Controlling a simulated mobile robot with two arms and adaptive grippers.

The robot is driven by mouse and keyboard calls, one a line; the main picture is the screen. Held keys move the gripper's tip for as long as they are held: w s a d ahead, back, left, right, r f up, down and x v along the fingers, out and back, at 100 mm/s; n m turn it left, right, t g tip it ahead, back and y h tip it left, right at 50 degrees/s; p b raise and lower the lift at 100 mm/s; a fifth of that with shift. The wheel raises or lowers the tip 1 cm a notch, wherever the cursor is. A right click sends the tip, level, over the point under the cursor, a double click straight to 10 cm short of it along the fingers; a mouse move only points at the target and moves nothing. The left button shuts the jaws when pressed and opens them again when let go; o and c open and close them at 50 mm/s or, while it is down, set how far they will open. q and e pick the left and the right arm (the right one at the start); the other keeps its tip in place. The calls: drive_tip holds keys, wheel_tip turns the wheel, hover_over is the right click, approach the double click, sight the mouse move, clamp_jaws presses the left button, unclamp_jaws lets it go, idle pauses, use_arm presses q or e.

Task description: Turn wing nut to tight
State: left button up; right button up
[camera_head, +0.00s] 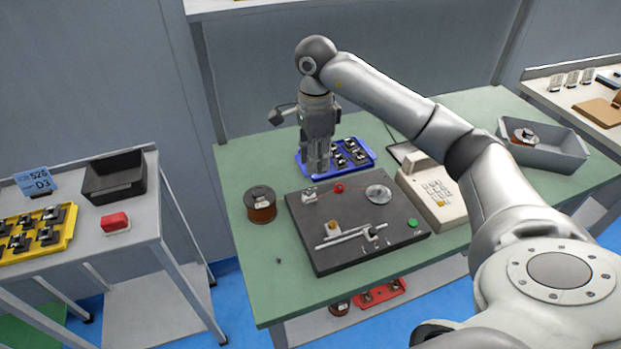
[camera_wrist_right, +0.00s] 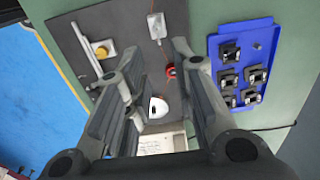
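The winder's dark base board (camera_head: 310,258) lies on the green bench. It carries a silver block (camera_head: 309,195), a red knob (camera_head: 339,188), a shiny disc (camera_head: 378,193) and a rail (camera_head: 345,236) with a small brass-coloured knob (camera_head: 333,228). I cannot tell for sure which part is the wing nut; it is too small to make out. My right gripper (camera_head: 318,168) points down above the bench, near the board's back left. In the right wrist view its fingers (camera_wrist_right: 156,50) are spread, with nothing held between them. My left gripper is not in view.
A blue tray (camera_head: 371,150) of black parts lies behind the board. A copper wire spool (camera_head: 261,205) stands left, a beige keypad unit (camera_head: 434,197) right. A grey bin (camera_head: 560,157) sits farther right. A small dark item (camera_head: 278,260) lies on the bench's front left.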

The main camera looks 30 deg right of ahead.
drive_tip(key=f, duration=0.5)
drive_tip(key=shift+s+f+p, duration=0.1)
drive_tip(key=shift+s+p, duration=0.1)
drive_tip(key=shift+p, duration=0.15)
wheel_tip(320, 180, down, 3)
drive_tip(key=shift+w+f, duration=0.1)
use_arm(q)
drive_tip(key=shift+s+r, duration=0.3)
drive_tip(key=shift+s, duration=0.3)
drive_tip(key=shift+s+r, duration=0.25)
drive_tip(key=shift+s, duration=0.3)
use_arm(e)
clamp_jaws()
